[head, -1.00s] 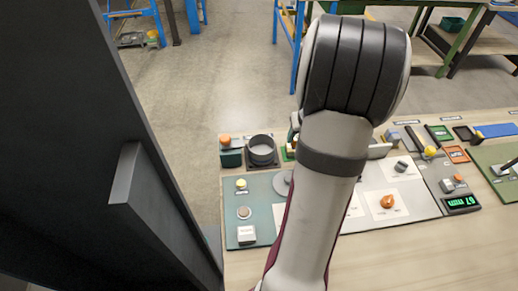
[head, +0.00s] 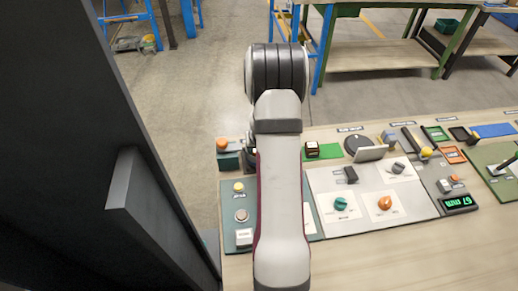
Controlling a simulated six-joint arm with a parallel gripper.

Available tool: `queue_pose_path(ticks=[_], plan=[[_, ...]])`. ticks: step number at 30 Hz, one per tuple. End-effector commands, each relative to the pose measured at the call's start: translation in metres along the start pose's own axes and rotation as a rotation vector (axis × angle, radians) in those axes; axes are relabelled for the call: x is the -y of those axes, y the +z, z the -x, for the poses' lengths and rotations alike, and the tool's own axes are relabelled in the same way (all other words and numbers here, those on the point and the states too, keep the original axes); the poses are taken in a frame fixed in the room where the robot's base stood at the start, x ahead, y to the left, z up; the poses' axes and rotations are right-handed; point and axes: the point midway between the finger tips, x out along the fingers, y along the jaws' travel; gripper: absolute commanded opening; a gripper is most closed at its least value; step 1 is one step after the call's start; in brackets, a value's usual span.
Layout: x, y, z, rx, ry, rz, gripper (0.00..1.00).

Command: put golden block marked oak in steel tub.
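My arm stands upright through the middle of the picture, and my gripper is hidden behind it. I cannot make out a golden block marked oak. No steel tub can be made out either. A dark edge (head: 249,152) shows just left of my arm, where a round grey open-topped ring stood in the earlier view; the rest of it is hidden. A small dark block with a pale top (head: 311,148) sits by a green pad (head: 327,151) right of my arm; its marking is too small to read.
A control panel (head: 325,178) with teal (head: 340,203) and orange (head: 384,202) knobs lies right of my arm. A dark round disc (head: 357,144) and a tilted grey plate (head: 371,153) stand behind it. A dark upright panel (head: 85,130) fills the left.

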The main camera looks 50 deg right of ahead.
Motion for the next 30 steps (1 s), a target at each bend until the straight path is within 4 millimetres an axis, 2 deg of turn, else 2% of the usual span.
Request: queue_pose_path(ticks=[12,13,15,23,26,30], plan=[[0.000,0.011,-0.012,0.016,-0.002,0.000,0.00],[0.000,0.011,-0.012,0.017,-0.002,0.000,0.53],[0.001,0.011,-0.012,0.017,-0.002,0.000,0.64],[0.001,0.007,-0.004,0.017,-0.003,0.001,0.64],[0.001,0.005,0.016,0.014,-0.003,0.000,0.64],[0.000,0.002,0.052,0.008,-0.001,0.000,0.64]])
